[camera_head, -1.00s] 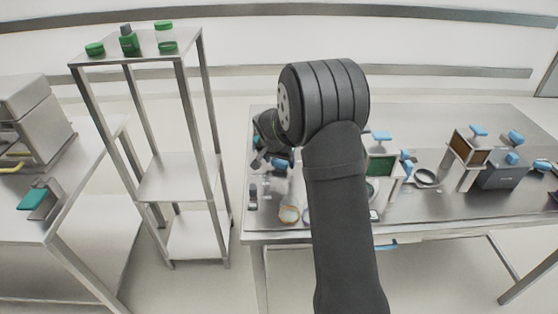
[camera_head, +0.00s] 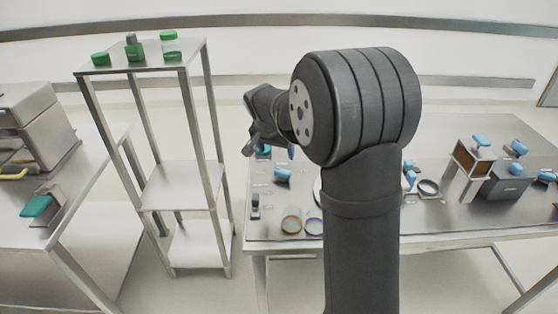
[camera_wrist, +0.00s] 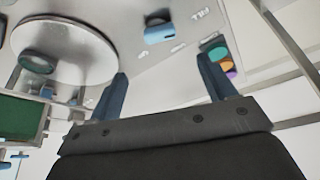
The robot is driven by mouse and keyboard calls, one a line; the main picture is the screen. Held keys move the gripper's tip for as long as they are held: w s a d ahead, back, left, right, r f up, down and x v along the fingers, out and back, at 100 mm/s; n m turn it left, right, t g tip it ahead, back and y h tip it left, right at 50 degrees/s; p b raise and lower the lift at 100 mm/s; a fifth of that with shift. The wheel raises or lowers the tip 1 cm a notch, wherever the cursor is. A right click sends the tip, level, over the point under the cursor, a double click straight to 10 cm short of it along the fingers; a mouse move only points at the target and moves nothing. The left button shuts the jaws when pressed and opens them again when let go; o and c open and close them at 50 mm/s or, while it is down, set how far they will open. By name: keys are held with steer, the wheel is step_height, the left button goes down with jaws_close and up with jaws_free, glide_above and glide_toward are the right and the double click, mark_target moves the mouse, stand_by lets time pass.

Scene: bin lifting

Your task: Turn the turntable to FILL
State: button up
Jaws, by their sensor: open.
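The turntable is a pale round disc (camera_wrist: 93,48) at the upper left of the wrist view, with a dark green round piece (camera_wrist: 37,63) on it. In the head view my arm hides most of the turntable, and only a sliver of its left edge (camera_head: 318,192) shows. A blue handle (camera_wrist: 158,32) stands on the table beside the disc; it also shows in the head view (camera_head: 283,175). My gripper (camera_wrist: 163,85) is open and empty, apart from the disc and the handle; it is above the table's left part in the head view (camera_head: 269,148). I cannot read a FILL mark.
A shelf rack (camera_head: 150,186) with green-capped containers on top stands left of the table. Two rings (camera_head: 291,225) lie near the table's front edge. Teal, orange and purple pieces (camera_wrist: 220,55) sit near the right finger. A brown-fronted stand (camera_head: 474,160) is at the right.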

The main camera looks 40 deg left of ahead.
mark_target(282, 171)
steer(key=shift+v, duration=2.35)
steer(key=shift+f, duration=0.1)
steer(key=x, duration=1.7)
steer(key=shift+f, duration=0.1)
steer(key=shift+w, duration=0.1)
